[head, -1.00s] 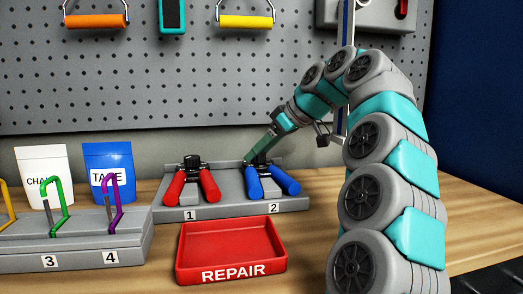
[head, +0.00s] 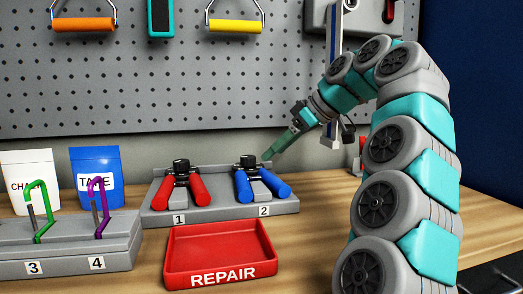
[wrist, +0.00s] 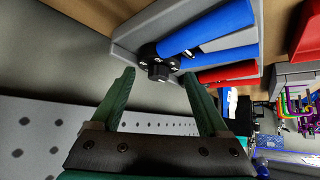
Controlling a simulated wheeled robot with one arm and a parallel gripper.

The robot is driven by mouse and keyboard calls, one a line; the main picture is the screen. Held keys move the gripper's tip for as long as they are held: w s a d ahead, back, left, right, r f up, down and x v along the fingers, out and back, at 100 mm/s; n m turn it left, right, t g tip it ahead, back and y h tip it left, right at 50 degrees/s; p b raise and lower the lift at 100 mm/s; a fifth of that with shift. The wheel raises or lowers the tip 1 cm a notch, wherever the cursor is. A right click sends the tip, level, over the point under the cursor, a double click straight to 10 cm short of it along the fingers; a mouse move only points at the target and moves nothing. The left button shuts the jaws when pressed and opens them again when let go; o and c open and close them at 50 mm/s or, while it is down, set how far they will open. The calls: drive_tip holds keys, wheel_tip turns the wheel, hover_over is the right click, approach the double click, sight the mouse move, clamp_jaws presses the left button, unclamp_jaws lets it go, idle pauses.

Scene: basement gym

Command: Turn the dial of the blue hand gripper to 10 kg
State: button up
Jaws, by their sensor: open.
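The blue hand gripper (head: 262,184) lies at place 2 on the grey stand (head: 222,211), its two blue handles pointing toward me. Its black dial (head: 248,161) is at the back, where the handles meet. In the wrist view the dial (wrist: 158,72) shows just beyond my fingertips, roughly between them, and a blue handle (wrist: 205,28) runs up to the right. My gripper (head: 268,157) is open and empty, behind and just right of the dial, apart from it as far as I can see. I cannot read the dial's setting.
A red hand gripper (head: 184,186) lies at place 1, left of the blue one. A red REPAIR tray (head: 218,249) is in front. A rack (head: 70,255) with coloured hooks stands left. The pegboard (head: 240,100) rises close behind my gripper.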

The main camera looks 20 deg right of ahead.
drive_tip(key=s+d, duration=0.4)
drive_tip(key=s, duration=0.1)
drive_tip(key=shift+s+p, duration=0.25)
drive_tip(key=shift+p, duration=0.1)
